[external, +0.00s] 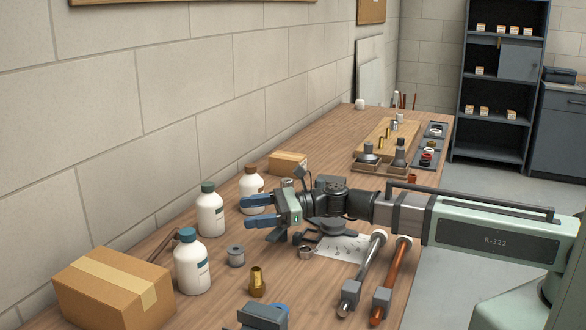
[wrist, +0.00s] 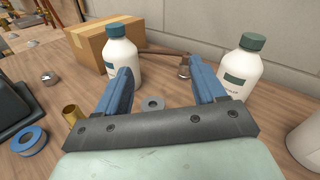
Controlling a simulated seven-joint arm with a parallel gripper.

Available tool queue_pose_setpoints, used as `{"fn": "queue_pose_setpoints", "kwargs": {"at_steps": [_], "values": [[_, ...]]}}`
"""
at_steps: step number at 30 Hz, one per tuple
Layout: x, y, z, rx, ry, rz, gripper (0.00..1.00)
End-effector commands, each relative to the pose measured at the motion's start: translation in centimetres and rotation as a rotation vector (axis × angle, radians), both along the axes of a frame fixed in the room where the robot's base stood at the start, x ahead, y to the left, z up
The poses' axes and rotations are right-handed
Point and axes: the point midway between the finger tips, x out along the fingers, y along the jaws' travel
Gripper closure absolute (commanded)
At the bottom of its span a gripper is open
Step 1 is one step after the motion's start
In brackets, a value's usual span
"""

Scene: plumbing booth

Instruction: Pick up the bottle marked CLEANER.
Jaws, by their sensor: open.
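Three white bottles stand upright on the bench, and their label print is too small to read, so I cannot tell which is marked CLEANER. One has a teal cap (external: 192,268) and stands nearest the box; it also shows in the wrist view (wrist: 123,58), partly behind my left finger. One has a dark green cap (external: 210,216) and is right of my fingers in the wrist view (wrist: 240,72). A brown-capped bottle (external: 251,182) stands behind my fingers in the external view. My gripper (external: 245,212) is open and empty, its blue fingers (wrist: 160,67) pointing towards the gap between the teal-capped and green-capped bottles.
A cardboard box (external: 112,292) stands beside the teal-capped bottle. A hammer (wrist: 165,55) lies behind the bottles. A grey bushing (external: 236,255) and a brass fitting (external: 257,282) stand in front. Two pipes (external: 362,273) lie under my arm. A wall runs close behind the bench.

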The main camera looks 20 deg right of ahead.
Motion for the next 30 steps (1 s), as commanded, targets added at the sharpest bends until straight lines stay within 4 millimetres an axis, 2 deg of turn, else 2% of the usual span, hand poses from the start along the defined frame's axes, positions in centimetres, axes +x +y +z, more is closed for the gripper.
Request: {"fn": "queue_pose_setpoints", "kwargs": {"at_steps": [1, 3, 6, 9, 17, 27, 30], "values": [[-2.0, 0.7, 0.0, 0.014, 0.038, 0.024, 0.3], [-3.9, 1.5, 0.0, 0.031, 0.089, 0.049, 0.3], [-5.8, 2.3, 0.0, 0.049, 0.141, 0.075, 0.3], [-6.8, 2.7, 0.1, 0.058, 0.17, 0.088, 0.3], [-6.9, 4.7, 0.1, 0.061, 0.18, 0.094, 0.3], [-6.6, 10.4, 0.0, 0.06, 0.18, 0.095, 0.3], [-6.5, 11.2, 0.0, 0.06, 0.178, 0.093, 0.3]]}}
